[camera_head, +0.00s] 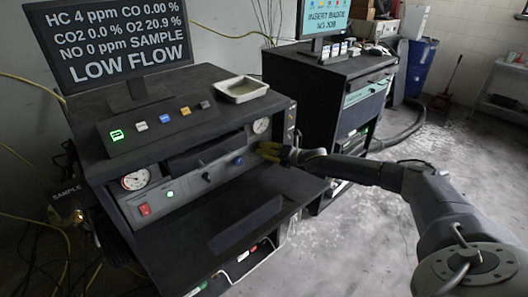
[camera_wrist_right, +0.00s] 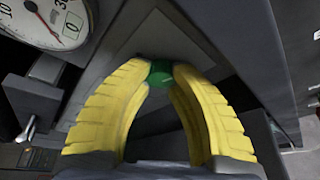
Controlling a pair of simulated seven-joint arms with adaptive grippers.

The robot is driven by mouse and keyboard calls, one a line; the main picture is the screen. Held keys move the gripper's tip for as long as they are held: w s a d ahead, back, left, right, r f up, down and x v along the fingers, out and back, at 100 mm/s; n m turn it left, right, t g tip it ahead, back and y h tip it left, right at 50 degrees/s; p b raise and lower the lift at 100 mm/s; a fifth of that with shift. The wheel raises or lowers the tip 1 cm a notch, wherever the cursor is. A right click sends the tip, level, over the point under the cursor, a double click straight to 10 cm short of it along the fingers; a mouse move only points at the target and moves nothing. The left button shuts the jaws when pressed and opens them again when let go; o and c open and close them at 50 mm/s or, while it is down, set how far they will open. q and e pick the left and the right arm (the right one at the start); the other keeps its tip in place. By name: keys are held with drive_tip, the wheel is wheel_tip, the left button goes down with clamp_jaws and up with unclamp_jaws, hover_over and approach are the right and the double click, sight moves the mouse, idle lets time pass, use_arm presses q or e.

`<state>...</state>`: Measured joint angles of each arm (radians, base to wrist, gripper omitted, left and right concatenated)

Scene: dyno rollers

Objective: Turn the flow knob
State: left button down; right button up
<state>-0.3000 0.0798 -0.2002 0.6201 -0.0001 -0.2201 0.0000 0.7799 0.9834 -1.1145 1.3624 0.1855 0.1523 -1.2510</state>
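A green knob (camera_wrist_right: 160,73) sits on the grey panel in the right wrist view, between the tips of my right gripper (camera_wrist_right: 160,68). The two yellow fingers arch in from both sides and meet at the knob, closed on it. In the head view my right gripper (camera_head: 268,150) is at the right end of the instrument's front panel, and it hides the green knob there. A blue knob (camera_head: 237,160) and a black knob (camera_head: 205,177) are farther left on that panel. I see no readable knob label. My left gripper is not in view.
A gauge (camera_head: 261,125) is just above my right gripper; another gauge (camera_head: 135,180) and a red switch (camera_head: 144,209) are at the panel's left. The monitor (camera_head: 110,40) reads LOW FLOW. A dark shelf (camera_head: 190,235) juts out below. A second cabinet (camera_head: 325,85) stands behind.

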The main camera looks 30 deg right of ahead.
clamp_jaws()
drive_tip(key=shift+f+m+y, duration=0.1)
drive_tip(key=shift+m+y, duration=0.4)
drive_tip(key=shift+m, duration=0.6)
drive_tip(key=shift+a, duration=0.1)
drive_tip(key=o, duration=0.9)
unclamp_jaws()
drive_tip(key=shift+s+t, duration=0.1)
drive_tip(key=shift+t, duration=0.2)
